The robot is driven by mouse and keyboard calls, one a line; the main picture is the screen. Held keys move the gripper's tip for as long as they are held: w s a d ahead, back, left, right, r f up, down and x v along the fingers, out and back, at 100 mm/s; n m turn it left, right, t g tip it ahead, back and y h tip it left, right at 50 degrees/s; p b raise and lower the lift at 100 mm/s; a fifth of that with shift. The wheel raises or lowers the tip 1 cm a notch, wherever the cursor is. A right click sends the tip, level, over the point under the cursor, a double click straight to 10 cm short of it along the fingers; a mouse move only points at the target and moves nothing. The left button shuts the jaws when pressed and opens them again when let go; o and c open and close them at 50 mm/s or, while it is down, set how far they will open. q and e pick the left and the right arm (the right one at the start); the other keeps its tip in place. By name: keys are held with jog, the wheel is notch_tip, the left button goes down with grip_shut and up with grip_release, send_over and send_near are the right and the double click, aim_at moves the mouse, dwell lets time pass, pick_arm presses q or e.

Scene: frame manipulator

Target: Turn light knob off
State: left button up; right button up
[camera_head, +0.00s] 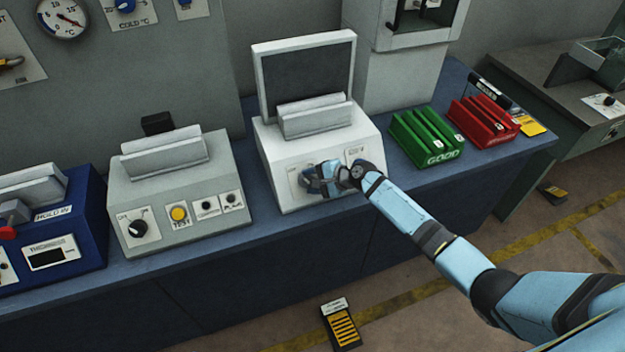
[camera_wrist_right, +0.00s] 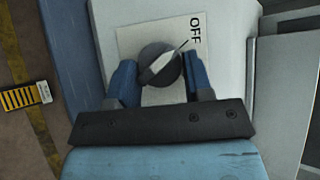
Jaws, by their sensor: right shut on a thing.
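The light knob (camera_wrist_right: 158,64) is a dark round dial with a pale pointer bar, on a white plate (camera_wrist_right: 133,42) marked OFF. In the right wrist view the bar slants toward the upper right, the side where the OFF label is. My right gripper (camera_head: 318,180) is at the front of the white light box (camera_head: 285,150), with its blue fingers on either side of the knob, shut on it. In the head view the gripper hides the knob. The dark upright panel (camera_head: 308,82) stands on the box. My left gripper is not in view.
A grey test box (camera_head: 172,190) with knobs and a yellow button stands to the left, a blue box (camera_head: 75,225) farther left. Green GOOD (camera_head: 425,137) and red (camera_head: 484,122) racks stand to the right. The bench front (camera_head: 250,255) drops to the floor.

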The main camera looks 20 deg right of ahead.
jog(key=o, duration=0.9)
jog(key=b+v, duration=0.1)
jog(key=v, duration=1.3)
jog(key=shift+f, duration=0.1)
jog(key=shift+a, duration=0.1)
jog(key=s+a+f+n+t+h, duration=0.1)
jog(key=s+a+f+n+h, duration=0.15)
jog(key=s+f+n, duration=0.35)
jog(key=s+a+f+n+h, duration=0.1)
jog(key=s+a+f, duration=0.2)
jog(key=s+f, duration=0.3)
jog(key=s+a+n, duration=0.1)
jog(key=s+n, duration=0.2)
jog(key=s, duration=0.2)
jog(key=s+a+n+t+h, duration=0.1)
jog(key=s+n, duration=0.2)
jog(key=s, duration=0.2)
jog(key=s+a+n+t+h, duration=0.1)
jog(key=s+a+n, duration=0.1)
jog(key=s, duration=0.3)
jog(key=shift+s+r+n+h, duration=0.15)
jog(key=shift+r+n+h, duration=0.1)
jog(key=shift+n, duration=0.45)
